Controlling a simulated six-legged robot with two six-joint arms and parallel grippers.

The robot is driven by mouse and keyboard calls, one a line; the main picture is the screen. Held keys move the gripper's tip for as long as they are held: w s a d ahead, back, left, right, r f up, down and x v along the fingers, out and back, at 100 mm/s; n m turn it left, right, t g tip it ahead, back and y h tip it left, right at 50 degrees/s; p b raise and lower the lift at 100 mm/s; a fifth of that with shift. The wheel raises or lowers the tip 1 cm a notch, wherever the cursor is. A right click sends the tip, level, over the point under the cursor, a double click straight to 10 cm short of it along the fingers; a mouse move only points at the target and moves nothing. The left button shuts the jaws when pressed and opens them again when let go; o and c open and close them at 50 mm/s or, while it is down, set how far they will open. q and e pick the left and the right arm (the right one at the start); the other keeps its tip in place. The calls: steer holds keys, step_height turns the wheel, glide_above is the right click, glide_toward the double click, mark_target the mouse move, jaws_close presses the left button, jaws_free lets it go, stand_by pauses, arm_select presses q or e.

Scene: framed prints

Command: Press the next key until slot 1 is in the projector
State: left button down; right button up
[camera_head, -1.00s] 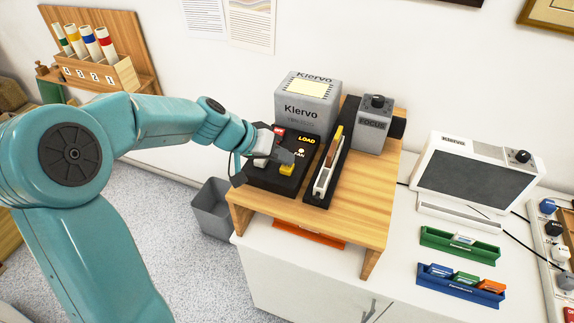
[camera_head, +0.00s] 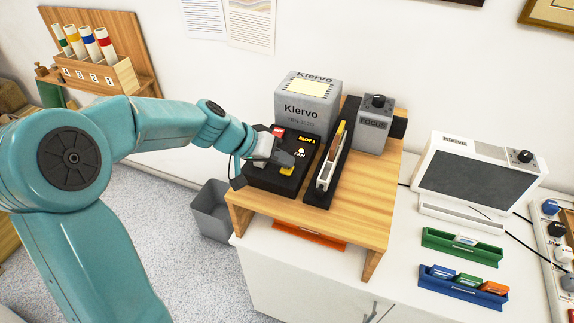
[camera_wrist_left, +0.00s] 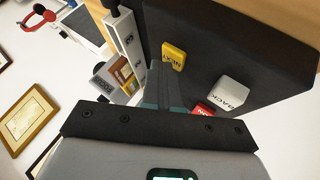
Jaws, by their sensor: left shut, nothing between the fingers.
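The yellow NEXT key (camera_head: 287,171) is on the black control panel (camera_head: 262,179). It shows clearly in the left wrist view (camera_wrist_left: 173,56), with the white BACK key (camera_wrist_left: 234,94) and a red key (camera_wrist_left: 204,110). My left gripper (camera_head: 287,158) is shut and empty, over the panel and partly covering the NEXT key. In the wrist view its tips are close beside the key; I cannot tell if they touch it. Behind stands the grey Klervo projector (camera_head: 306,108), with a slide tray (camera_head: 330,168) to the right.
A grey FOCUS unit (camera_head: 373,130) stands at the right of the wooden stand (camera_head: 360,215). A white viewer (camera_head: 475,170), a green tray (camera_head: 460,248) and a blue tray (camera_head: 462,290) are further right. A grey bin (camera_head: 210,212) is below left.

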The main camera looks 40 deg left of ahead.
mark_target(282, 169)
stand_by(0.5)
arm_select(q)
steer(key=shift+r+p, duration=0.75)
steer(key=shift+r, duration=0.35)
step_height(282, 169, up, 5)
steer(key=p, duration=0.3)
steer(key=shift+s, duration=0.1)
stand_by(0.6)
